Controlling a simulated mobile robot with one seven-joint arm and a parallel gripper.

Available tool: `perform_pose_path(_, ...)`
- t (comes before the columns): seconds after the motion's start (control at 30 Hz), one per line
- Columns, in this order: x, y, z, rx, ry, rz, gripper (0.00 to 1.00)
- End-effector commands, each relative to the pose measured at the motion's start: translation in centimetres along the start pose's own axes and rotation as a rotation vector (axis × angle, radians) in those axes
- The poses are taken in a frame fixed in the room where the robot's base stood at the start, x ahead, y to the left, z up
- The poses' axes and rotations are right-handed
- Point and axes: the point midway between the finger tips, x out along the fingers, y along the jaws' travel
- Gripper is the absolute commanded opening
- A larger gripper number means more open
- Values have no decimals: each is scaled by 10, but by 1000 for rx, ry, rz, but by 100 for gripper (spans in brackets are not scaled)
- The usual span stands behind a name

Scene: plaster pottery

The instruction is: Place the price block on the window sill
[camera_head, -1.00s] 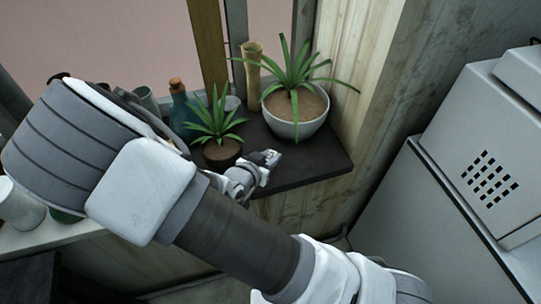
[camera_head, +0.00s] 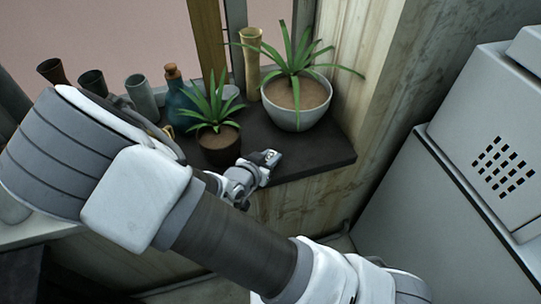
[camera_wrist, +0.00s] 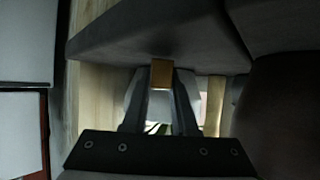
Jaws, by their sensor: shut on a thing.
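The price block (camera_wrist: 161,73) is a small orange-brown piece between my fingertips in the wrist view. My gripper (camera_wrist: 160,88) is shut on it. In the head view my gripper (camera_head: 268,160) is at the front edge of the dark window sill (camera_head: 318,158), in front of the small potted plant; the block cannot be made out there. The wrist view appears upside down, with the sill (camera_wrist: 120,42) across the top and the block close to it. I cannot tell whether the block touches the sill.
A small plant in a brown pot (camera_head: 219,148) stands just left of my gripper. A larger plant in a white bowl (camera_head: 300,112), a tan vase (camera_head: 250,65) and a blue bottle (camera_head: 180,108) stand behind. Bare sill lies right of my gripper. A grey machine (camera_head: 470,160) is at right.

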Motion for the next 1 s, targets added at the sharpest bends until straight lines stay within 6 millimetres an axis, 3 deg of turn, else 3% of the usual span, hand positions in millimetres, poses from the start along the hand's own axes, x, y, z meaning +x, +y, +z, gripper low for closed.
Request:
perform_pose_path(0.5,6,0,10,0,0,0,0)
perform_pose_path(0.53,5,0,10,0,0,0,28)
perform_pose_path(0.7,5,0,9,0,0,0,58)
perform_pose_path(1.0,4,0,9,0,0,0,61)
